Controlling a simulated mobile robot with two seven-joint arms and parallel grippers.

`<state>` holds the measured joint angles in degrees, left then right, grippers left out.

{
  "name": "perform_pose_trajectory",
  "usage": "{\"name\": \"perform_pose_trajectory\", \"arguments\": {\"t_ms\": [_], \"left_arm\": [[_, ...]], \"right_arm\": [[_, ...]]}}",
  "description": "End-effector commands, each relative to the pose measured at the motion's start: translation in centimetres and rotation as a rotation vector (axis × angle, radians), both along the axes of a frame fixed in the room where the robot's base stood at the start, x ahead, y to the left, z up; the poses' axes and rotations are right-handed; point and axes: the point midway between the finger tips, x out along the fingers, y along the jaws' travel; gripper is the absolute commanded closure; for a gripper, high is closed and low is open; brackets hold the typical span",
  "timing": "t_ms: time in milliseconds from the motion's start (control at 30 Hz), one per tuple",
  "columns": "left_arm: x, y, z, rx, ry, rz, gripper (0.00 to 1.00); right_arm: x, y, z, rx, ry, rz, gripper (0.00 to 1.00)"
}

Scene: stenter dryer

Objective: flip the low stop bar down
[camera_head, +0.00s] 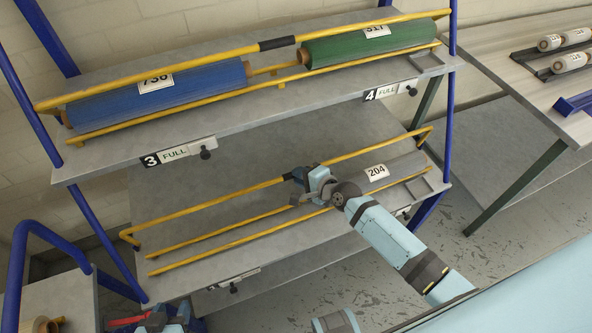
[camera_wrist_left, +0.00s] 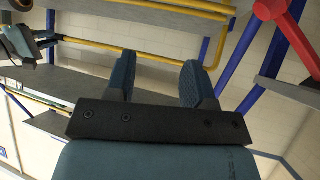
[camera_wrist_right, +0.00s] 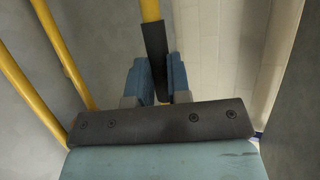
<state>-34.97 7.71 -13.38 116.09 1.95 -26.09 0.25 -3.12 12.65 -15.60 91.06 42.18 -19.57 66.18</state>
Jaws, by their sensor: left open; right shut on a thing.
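The low stop bar (camera_head: 215,200) is a yellow rail with bent ends across the lower shelf (camera_head: 190,190). It stands above and behind two other yellow rails (camera_head: 230,238). My right gripper (camera_head: 302,178) is at the middle of this bar. In the right wrist view, my right gripper's fingers (camera_wrist_right: 158,80) are closed around the black sleeve (camera_wrist_right: 155,50) on the yellow bar. My left gripper (camera_head: 160,320) is low at the left of the head view, away from the bar. In the left wrist view its fingers (camera_wrist_left: 160,80) are apart with nothing between them.
A grey roll marked 204 (camera_head: 405,165) lies on the lower shelf, partly behind my right arm. The upper shelf holds a blue roll (camera_head: 160,95) and a green roll (camera_head: 370,45) behind another yellow bar. A red part (camera_wrist_left: 285,20) and blue posts are near my left gripper.

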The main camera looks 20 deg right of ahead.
Motion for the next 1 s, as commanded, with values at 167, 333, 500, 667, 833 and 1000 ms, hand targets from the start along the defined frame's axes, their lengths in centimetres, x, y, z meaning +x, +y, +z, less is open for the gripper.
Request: {"name": "perform_pose_trajectory", "arguments": {"t_ms": [167,333,500,667,833,1000], "left_arm": [[1.0,-0.8,-2.4,-0.018,-0.037,0.001,0.51],[1.1,-1.0,-4.2,0.000,-0.080,-0.021,0.51],[1.4,-1.6,-4.0,-0.040,-0.118,-0.027,0.51],[1.5,-1.9,-3.9,-0.063,-0.139,-0.031,0.51],[1.6,-2.1,-3.7,-0.077,-0.152,-0.032,0.51],[1.6,-2.3,-3.5,-0.086,-0.163,-0.034,0.51]], "right_arm": [[-2.2,0.0,-2.4,0.004,-0.163,0.005,1.00],[-3.8,-0.1,-3.2,0.009,-0.312,0.006,1.00],[-5.0,-0.1,-3.8,0.013,-0.435,0.006,1.00],[-5.9,-0.1,-4.3,0.020,-0.500,0.003,1.00],[-6.4,-0.1,-4.7,0.019,-0.496,0.003,1.00],[-6.7,-0.1,-4.9,0.019,-0.494,0.004,1.00]]}}
